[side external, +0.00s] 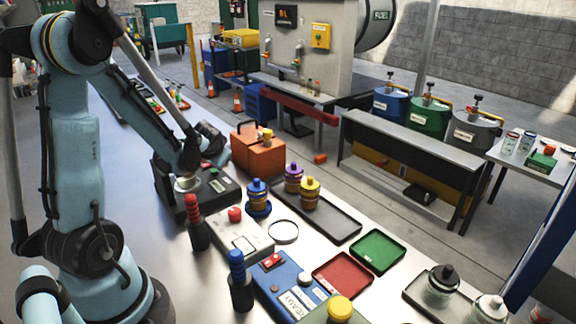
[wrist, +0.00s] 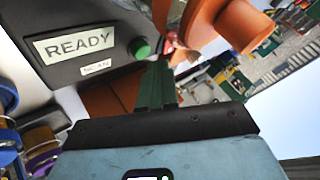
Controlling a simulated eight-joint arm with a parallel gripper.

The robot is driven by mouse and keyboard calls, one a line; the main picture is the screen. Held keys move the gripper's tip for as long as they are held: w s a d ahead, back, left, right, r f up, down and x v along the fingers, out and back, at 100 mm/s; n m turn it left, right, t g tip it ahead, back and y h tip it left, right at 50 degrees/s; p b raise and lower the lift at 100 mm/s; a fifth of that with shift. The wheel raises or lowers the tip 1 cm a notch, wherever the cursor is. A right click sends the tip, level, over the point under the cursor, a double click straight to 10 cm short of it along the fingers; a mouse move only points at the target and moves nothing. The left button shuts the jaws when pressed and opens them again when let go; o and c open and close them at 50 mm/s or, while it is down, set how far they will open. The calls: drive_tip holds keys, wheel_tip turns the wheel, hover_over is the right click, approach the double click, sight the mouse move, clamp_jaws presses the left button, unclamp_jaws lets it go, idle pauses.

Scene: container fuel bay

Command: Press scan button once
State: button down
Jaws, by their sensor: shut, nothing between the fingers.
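An orange case (side external: 262,158) stands close behind the box. A red-topped dark bottle (side external: 197,228) and a white box with a red knob (side external: 240,238) stand in front.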

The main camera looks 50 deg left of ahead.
sight(216, 176)
drive_tip(key=shift+f, duration=0.15)
drive_tip(key=shift+f, duration=0.25)
drive_tip(key=shift+f, duration=0.35)
idle(0.6)
drive_tip(key=shift+r, duration=0.8)
drive_tip(key=shift+r, duration=2.5)
